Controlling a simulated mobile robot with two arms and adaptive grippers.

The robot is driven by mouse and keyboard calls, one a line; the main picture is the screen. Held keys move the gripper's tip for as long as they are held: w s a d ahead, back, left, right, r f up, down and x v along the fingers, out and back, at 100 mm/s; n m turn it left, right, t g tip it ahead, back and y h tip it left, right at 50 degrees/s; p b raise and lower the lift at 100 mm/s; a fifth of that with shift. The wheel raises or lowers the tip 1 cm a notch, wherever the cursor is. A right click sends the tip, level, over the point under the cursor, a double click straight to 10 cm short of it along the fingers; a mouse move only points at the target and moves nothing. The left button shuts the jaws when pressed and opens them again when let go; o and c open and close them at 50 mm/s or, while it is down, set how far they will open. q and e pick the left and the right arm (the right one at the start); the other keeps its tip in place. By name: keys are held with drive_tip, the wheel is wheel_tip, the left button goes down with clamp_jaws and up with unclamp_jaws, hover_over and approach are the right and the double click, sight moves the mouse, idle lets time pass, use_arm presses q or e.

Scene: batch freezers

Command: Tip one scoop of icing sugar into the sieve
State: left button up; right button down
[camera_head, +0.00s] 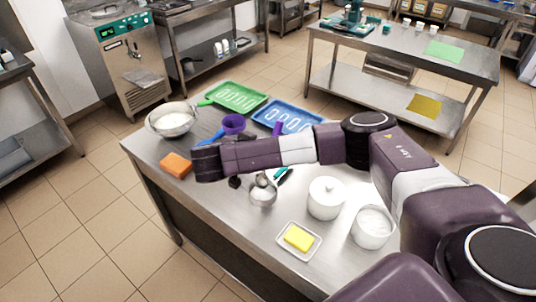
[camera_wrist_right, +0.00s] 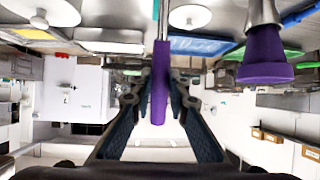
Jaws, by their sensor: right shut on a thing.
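My right gripper (camera_wrist_right: 160,100) is shut on a slim purple handle (camera_wrist_right: 160,65). In the head view my right arm reaches left across the table and its wrist hides most of the gripper. What the handle ends in cannot be made out. A white bowl (camera_head: 373,240) of white powder stands at the table's right. A large steel bowl (camera_head: 160,131) with white contents stands at the far left. A small steel vessel (camera_head: 263,196) is below my right forearm. I cannot tell which of these is the sieve. My left gripper is not in view.
A lidded white pot (camera_head: 326,200), a dish of butter (camera_head: 298,239) and an orange sponge (camera_head: 176,165) are on the steel table. A purple cup-like thing (camera_head: 233,123), a green tray (camera_head: 238,96) and a blue tray (camera_head: 287,115) lie beyond my arm.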

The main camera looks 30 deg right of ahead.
drive_tip(key=shift+w+d+f+g+y+b, duration=0.35)
drive_tip(key=shift+d+y+b, duration=0.35)
drive_tip(key=shift+b, duration=0.55)
drive_tip(key=w+d+f+g+y, duration=0.1)
drive_tip(key=f+y, duration=0.1)
drive_tip(key=w+d+f+g+y, duration=0.1)
drive_tip(key=d+f+y, duration=0.1)
drive_tip(key=y, duration=0.1)
drive_tip(key=d+f+g+y, duration=0.2)
drive_tip(key=f+y, duration=0.1)
drive_tip(key=shift+w+d+b, duration=0.15)
drive_tip(key=shift+w+b, duration=0.25)
use_arm(q)
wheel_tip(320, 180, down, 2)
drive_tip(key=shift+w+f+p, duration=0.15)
drive_tip(key=shift+p, duration=0.85)
use_arm(e)
wheel_tip(320, 180, up, 3)
drive_tip(key=shift+s+f, duration=0.1)
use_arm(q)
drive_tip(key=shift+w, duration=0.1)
